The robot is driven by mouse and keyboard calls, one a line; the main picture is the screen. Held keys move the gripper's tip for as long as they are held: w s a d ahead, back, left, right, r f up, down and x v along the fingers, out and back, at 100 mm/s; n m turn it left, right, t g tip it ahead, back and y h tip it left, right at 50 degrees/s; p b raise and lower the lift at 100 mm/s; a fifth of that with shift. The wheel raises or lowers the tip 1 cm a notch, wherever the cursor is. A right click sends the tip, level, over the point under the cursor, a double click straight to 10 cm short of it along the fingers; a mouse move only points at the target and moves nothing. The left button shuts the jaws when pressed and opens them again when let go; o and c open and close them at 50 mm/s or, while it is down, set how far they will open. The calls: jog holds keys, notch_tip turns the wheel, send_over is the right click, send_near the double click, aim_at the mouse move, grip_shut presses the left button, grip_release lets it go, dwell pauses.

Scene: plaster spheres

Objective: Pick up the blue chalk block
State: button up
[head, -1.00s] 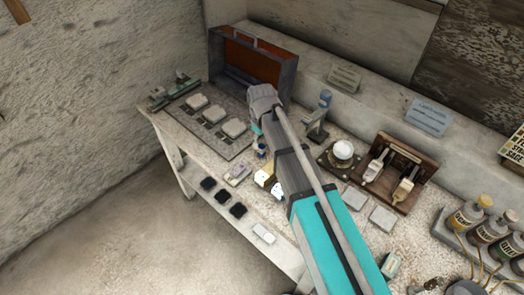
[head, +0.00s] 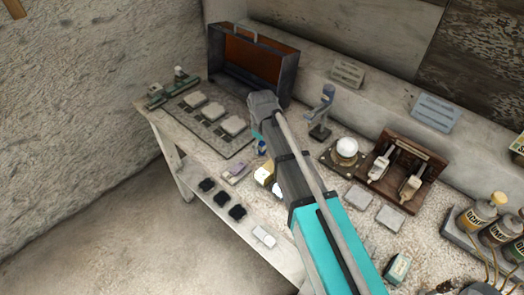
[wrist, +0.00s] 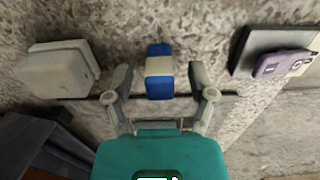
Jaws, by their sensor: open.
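The blue chalk block (wrist: 158,88) is blue with a cream band around its middle. In the wrist view it lies on the speckled tabletop between the two spread fingers of my gripper (wrist: 161,76), with a gap on either side. My gripper is open and holds nothing. In the head view the block is a small blue spot (head: 262,149) just below my wrist, and my arm partly hides that area. The fingers cannot be made out clearly there.
In the wrist view a pale block (wrist: 58,68) stands to the left and a purple item (wrist: 284,64) on a dark pad to the right. The head view shows a tray of pale tiles (head: 236,151), an open case (head: 287,85), and a white sphere (head: 347,148) on a stand.

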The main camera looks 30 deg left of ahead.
dwell(0.6)
grip_shut()
